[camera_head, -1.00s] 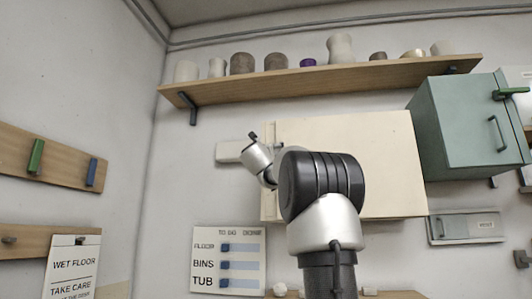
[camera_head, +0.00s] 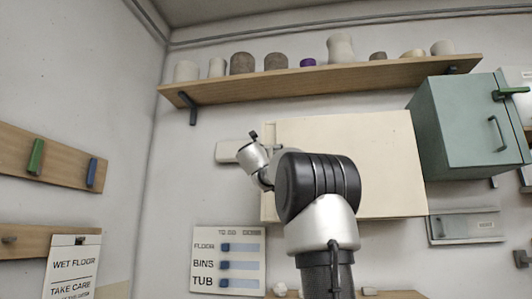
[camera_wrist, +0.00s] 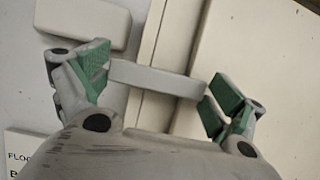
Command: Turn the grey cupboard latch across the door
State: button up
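The latch (camera_wrist: 158,78) is a light grey bar in the wrist view, lying roughly crosswise in that picture over the edge strip of the cream cupboard (camera_wrist: 255,65). My gripper (camera_wrist: 160,72) has its green-padded fingers apart, one at each end of the bar. The left pad looks very close to the bar's left end and the right pad close to its right end; I cannot tell whether either touches. In the head view the cupboard (camera_head: 345,140) hangs on the wall behind my arm.
A pale wall block (camera_wrist: 85,20) is beside the cupboard, also in the head view (camera_head: 228,151). A wooden shelf (camera_head: 320,78) with several pots runs above. A teal cabinet (camera_head: 465,125) adjoins at right. A label board (camera_head: 228,235) hangs below left.

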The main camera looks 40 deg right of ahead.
dwell(0.3)
jog(key=v, duration=1.2)
jog(key=shift+s, duration=0.1)
